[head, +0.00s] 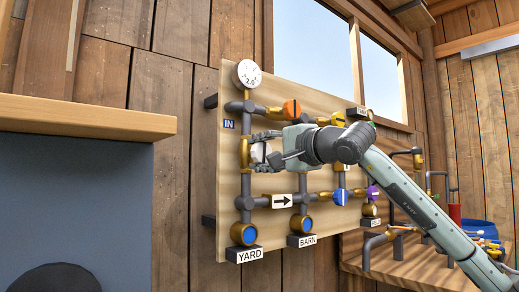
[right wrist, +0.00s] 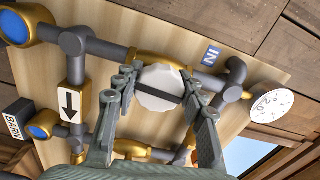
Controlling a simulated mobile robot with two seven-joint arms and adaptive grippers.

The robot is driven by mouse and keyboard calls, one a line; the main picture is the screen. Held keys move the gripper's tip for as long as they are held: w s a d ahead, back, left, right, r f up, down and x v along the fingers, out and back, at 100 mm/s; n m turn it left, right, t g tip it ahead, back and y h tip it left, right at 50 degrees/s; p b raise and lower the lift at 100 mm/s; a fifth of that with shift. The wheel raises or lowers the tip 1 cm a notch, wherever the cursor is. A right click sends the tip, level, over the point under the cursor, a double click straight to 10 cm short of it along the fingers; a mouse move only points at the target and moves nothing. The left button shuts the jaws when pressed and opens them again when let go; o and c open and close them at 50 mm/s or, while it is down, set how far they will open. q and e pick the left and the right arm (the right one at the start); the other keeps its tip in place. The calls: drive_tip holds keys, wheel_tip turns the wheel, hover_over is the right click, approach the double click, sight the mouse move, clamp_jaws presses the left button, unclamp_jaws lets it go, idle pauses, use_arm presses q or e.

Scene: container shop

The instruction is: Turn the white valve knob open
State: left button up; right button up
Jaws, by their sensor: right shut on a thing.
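The white valve knob (head: 259,152) sits on the brass fitting of the left vertical pipe, below the IN label. In the right wrist view the knob (right wrist: 160,88) is a pale faceted disc with a dark bar across it. My right gripper (head: 268,151) is at the knob, with its fingers on either side of it, shut on it. The fingers also show in the right wrist view (right wrist: 163,97). The gripper covers part of the knob in the head view. My left gripper is not in view.
The pipe board (head: 232,90) carries a gauge (head: 247,74), an orange knob (head: 292,109), a yellow knob (head: 338,119), blue and purple knobs, and YARD (head: 244,254) and BARN (head: 301,241) signs. A wooden shelf (head: 85,115) juts out at left. A workbench (head: 420,265) stands at right.

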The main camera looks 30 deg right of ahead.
drive_tip(key=shift+n, duration=0.5)
drive_tip(key=o, duration=1.2)
drive_tip(key=s, duration=1.2)
drive_tip(key=shift+d, duration=0.45)
